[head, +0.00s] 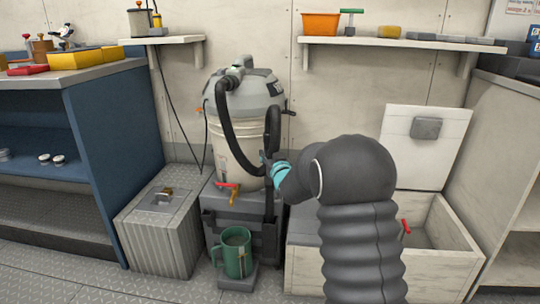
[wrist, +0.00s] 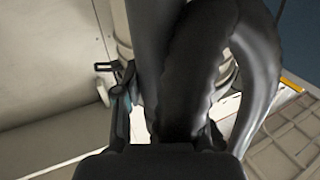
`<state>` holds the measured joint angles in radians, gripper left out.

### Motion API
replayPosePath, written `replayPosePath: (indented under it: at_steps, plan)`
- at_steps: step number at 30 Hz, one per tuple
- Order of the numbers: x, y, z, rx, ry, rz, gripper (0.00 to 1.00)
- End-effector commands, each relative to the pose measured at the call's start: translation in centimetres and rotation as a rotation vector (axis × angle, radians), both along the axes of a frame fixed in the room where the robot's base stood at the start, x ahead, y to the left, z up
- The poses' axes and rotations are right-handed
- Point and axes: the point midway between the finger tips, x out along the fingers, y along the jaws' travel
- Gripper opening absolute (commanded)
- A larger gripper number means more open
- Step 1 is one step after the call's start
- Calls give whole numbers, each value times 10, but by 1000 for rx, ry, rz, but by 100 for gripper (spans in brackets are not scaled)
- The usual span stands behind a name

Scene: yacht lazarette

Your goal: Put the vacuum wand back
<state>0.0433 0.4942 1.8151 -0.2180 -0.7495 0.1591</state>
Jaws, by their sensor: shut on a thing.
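The shop vacuum (head: 240,150), with a grey top and pale drum, stands on a dark grey base (head: 232,225) against the back wall. Its black hose (head: 226,125) loops from the top down to the dark vacuum wand (head: 270,205), which is upright at the drum's right side. My gripper (head: 270,167) is shut on the wand at about the height of the drum's lower part; my arm hides part of this area. In the wrist view, the black hose and wand (wrist: 190,85) fill the middle between my fingers. Whether the wand touches a holder is unclear.
A green mug (head: 234,258) stands in front of the base. A ribbed grey box (head: 160,230) is left of it. A white locker (head: 450,262) with its lid (head: 425,145) raised is at right, partly behind my arm. A shelf (head: 400,43) hangs above.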

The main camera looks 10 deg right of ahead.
Motion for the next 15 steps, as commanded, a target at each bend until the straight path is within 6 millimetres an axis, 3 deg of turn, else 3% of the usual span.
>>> replayPosePath:
  at_steps: [15]
  plan:
    - [0, 0, -41, 1, 0, 0, 5]
